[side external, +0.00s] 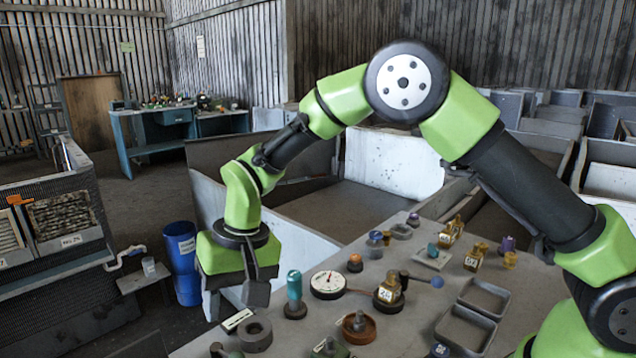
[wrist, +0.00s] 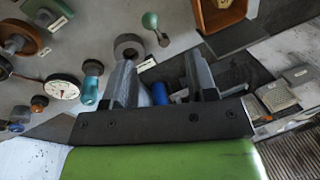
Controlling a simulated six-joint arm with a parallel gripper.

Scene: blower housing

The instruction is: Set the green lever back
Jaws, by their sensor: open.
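The green lever has a round green knob (wrist: 150,20) on a short stem with a small grey foot. It stands near the table edge in the wrist view, beyond the grey ring. My gripper (side external: 256,284) hangs over the table's left edge, fingers down, open and empty. In the wrist view my gripper (wrist: 160,78) has its fingers apart, with nothing between them, and the lever is well clear of them.
The grey ring (side external: 255,333) lies between my gripper and the lever. A teal-handled post (side external: 294,292) and a white dial (side external: 328,284) stand right of my gripper. An orange-brown tray (wrist: 222,14) is near the lever. Several knobs and blocks crowd the table (side external: 400,335).

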